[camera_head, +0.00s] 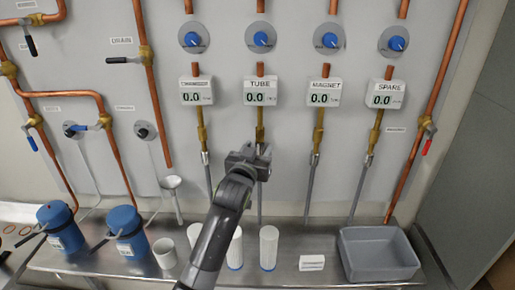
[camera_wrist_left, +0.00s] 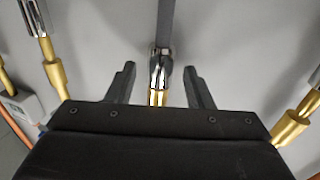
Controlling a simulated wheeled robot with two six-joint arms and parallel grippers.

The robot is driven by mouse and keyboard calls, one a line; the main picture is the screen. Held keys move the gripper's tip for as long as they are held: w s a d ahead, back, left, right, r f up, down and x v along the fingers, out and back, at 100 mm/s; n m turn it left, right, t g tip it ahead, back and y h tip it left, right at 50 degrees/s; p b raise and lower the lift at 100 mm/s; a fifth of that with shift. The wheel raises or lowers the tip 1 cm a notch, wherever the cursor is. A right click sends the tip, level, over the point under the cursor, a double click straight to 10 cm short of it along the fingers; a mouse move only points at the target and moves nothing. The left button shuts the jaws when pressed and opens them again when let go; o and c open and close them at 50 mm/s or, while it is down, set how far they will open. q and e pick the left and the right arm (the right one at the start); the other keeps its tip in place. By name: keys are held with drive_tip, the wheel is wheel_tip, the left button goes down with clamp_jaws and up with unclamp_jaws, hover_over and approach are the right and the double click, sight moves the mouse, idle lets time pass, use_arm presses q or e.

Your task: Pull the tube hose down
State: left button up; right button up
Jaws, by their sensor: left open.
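The tube hose (camera_head: 259,205) is a grey hose hanging from a brass fitting (camera_head: 260,133) under the gauge labelled TUBE (camera_head: 260,92). My left gripper (camera_head: 250,152) is at the top of this hose and hides its connector in the head view. In the left wrist view, the open gripper (camera_wrist_left: 160,70) has one finger on each side of the silver connector (camera_wrist_left: 160,62), with visible gaps. The grey hose (camera_wrist_left: 166,22) and the brass fitting (camera_wrist_left: 157,97) line up between the fingers. My right gripper is not in view.
Similar hoses hang left and right of it, one under the MAGNET gauge (camera_head: 324,93). Below is a metal shelf (camera_head: 330,280) with a grey bin (camera_head: 377,255), white cylinders (camera_head: 269,247) and blue canisters (camera_head: 126,229). Copper pipes run along the wall.

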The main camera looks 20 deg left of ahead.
use_arm(q)
clamp_jaws()
wheel_tip(320, 180, down, 4)
drive_tip(key=shift+f+b, duration=0.1)
drive_tip(key=shift+b, duration=0.95)
drive_tip(key=shift+c, duration=0.7)
unclamp_jaws()
drive_tip(key=shift+o, duration=0.7)
drive_tip(key=s+b, duration=0.4)
drive_tip(key=s, duration=1.3)
drive_tip(key=shift+s+d, duration=0.15)
drive_tip(key=shift+d, duration=0.05)
